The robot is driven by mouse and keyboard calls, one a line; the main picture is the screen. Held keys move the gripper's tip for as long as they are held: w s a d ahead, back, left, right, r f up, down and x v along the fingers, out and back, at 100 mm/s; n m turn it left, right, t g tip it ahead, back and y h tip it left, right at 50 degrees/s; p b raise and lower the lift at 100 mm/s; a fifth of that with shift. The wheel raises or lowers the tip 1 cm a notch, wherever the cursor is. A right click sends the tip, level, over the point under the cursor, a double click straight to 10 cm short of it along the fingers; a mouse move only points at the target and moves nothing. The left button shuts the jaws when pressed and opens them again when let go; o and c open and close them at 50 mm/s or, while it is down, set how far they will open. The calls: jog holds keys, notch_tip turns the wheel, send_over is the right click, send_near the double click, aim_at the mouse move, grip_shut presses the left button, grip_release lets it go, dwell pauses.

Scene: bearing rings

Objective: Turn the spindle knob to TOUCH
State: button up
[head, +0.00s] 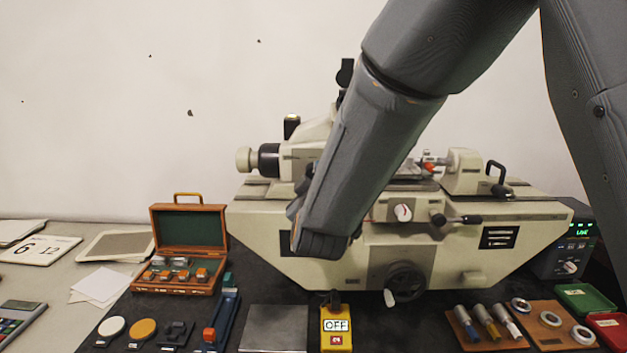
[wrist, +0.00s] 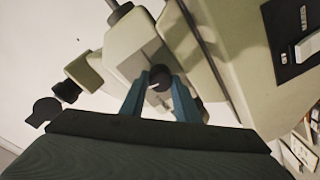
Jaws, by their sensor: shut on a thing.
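The spindle knob (wrist: 160,76) is a small dark round knob with a white pointer mark, on the front of the cream machine (wrist: 134,40) in the wrist view. The pointer lies roughly level in that view, its white tip toward the left. My gripper (wrist: 158,86) has its two blue fingers on either side of the knob and is shut on it. No TOUCH lettering is readable near the knob. In the head view my forearm hides the knob and the fingers; the machine (head: 470,250) stands behind it.
A handwheel (head: 405,281) is on the machine's front. A yellow OFF box (head: 337,328), an open wooden case (head: 188,245) and a metal plate (head: 274,328) are on the bench. Rings on a wooden board (head: 552,330) and a control box (head: 566,250) are at right.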

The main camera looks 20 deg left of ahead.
jog(key=m+b, duration=0.3)
jog(key=m, duration=0.1)
jog(key=shift+f+m+b, duration=0.15)
jog(key=shift+m+b, duration=0.15)
jog(key=m+b, duration=0.3)
jog(key=shift+m, duration=0.4)
jog(key=m+b, duration=0.3)
jog(key=m, duration=0.1)
jog(key=shift+m+t+h+b, duration=0.3)
jog(key=shift+b, duration=0.05)
jog(key=shift+m+b, duration=1.3)
jog(key=shift+m, duration=0.5)
jog(key=o, duration=1)
jog(key=shift+h, duration=0.3)
jog(key=shift+o, duration=0.2)
jog(key=b+v, duration=0.1)
jog(key=v, duration=0.6)
jog(key=shift+s, duration=0.4)
